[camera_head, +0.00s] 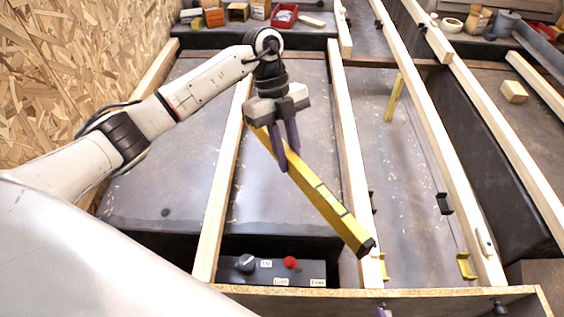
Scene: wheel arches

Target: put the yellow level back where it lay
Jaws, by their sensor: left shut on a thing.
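The yellow level (321,195) is a long bar with dark end caps, seen in the head view. It slants from upper left to lower right, its near end by the middle wooden rail. My left gripper (284,160) is shut on it near its far end, with purple fingers pointing down. The fingers hide part of the level there. I cannot tell whether its near end touches the rail.
Long wooden rails (354,170) run away from me over dark grey panels. Yellow brackets (466,266) and a black clip (444,203) sit at the right. A control box with a red button (290,262) is at the front. Small boxes and a red bin (284,15) stand at the back.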

